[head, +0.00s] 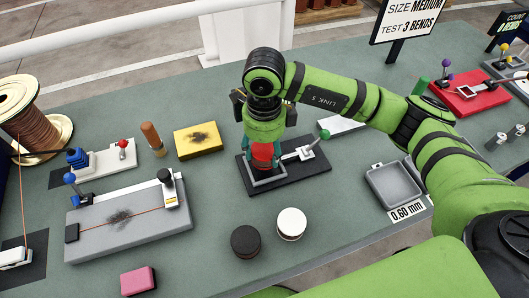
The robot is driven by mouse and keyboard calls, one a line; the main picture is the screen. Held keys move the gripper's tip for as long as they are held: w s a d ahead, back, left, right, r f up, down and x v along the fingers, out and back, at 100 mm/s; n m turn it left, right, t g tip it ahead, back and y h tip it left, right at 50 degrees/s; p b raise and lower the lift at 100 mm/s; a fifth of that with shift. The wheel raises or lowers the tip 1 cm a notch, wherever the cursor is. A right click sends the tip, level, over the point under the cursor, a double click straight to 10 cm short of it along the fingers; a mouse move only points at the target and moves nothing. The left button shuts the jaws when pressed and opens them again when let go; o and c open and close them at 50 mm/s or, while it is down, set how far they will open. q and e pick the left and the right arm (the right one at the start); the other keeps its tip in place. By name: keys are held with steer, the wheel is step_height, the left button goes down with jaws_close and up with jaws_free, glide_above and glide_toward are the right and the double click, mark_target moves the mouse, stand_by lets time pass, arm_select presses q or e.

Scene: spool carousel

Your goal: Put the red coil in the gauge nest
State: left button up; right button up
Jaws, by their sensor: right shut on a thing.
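The red coil (263,153) is between the fingers of my right gripper (264,157), which points down and is shut on it. The coil is right at the square grey frame of what looks like the gauge nest (268,182), on a dark base plate. I cannot tell whether the coil touches the nest floor, as the frame and fingers hide its lower part. A lever clamp with a green ball knob (325,134) stands to the right of the coil on the same plate. My left gripper is not in view.
A black puck (245,241) and a white-topped puck (292,223) stand in front of the nest. A grey tray (393,186) marked 0.60 mm is to the right. A yellow block (198,139) and a grey wire fixture (130,225) are to the left.

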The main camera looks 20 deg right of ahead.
mark_target(265, 158)
step_height(265, 158, down, 3)
steer(key=shift+f+p, duration=0.1)
steer(key=shift+p, duration=0.5)
steer(key=shift+f, duration=0.1)
steer(key=shift+f+b, duration=0.25)
steer(key=shift+b, duration=0.1)
steer(key=o, duration=1.4)
steer(key=shift+r, duration=0.1)
